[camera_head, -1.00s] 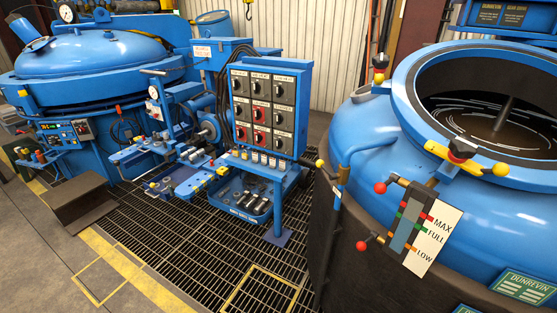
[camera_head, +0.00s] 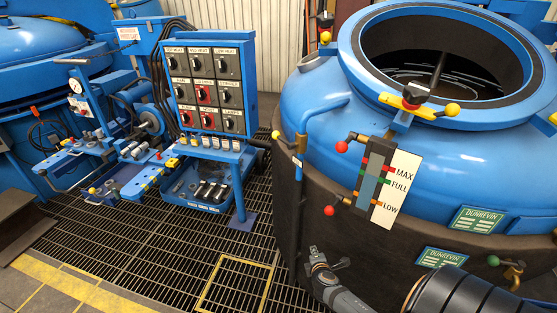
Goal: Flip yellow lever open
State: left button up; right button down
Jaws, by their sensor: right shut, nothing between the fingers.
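A yellow lever (camera_head: 420,107) with a yellow ball end lies along the front rim of the round blue vessel at right. A black knob and red piece sit at its middle. Another yellow-based clamp (camera_head: 325,34) with a black knob stands at the rim's back left. My right gripper (camera_head: 315,254) shows at the bottom, low in front of the dark vessel wall. It is shut and empty, well below and left of the front lever, touching neither. My left gripper is out of view.
The blue vessel (camera_head: 470,155) has an open top. A level gauge (camera_head: 395,185) with red-ball handles (camera_head: 342,147) projects from its front. A thin post (camera_head: 297,220) stands at left. A switch panel (camera_head: 208,92) stands farther left. Floor grating (camera_head: 150,255) is open in between.

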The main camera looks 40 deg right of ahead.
aim_at(283, 141)
pick_arm(q)
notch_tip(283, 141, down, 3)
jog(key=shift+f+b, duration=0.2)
jog(key=shift+b, duration=0.85)
pick_arm(e)
jog(key=w+a+r+n+t, duration=0.1)
jog(key=w+r+n+t, duration=0.2)
jog(key=r, duration=0.6)
jog(key=w+a+r+n+t+y, duration=0.1)
jog(key=w+a+r+n+t, duration=0.1)
jog(key=w+r+n+t, duration=0.2)
jog(key=w+a+r+n+t, duration=0.2)
jog(key=r+n, duration=0.6)
jog(key=r, duration=0.8)
jog(key=shift+w+r+n+t, duration=0.15)
jog(key=shift+w+n+t, duration=0.15)
jog(key=shift+w+t, duration=0.55)
pick_arm(q)
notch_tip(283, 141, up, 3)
jog(key=p, duration=0.3)
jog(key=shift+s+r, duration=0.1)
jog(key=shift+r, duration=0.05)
pick_arm(e)
jog(key=r+x, duration=0.2)
jog(key=x, duration=1)
jog(key=shift+d+r, duration=0.35)
jog(key=shift+s+f, duration=0.1)
jog(key=shift+s, duration=0.05)
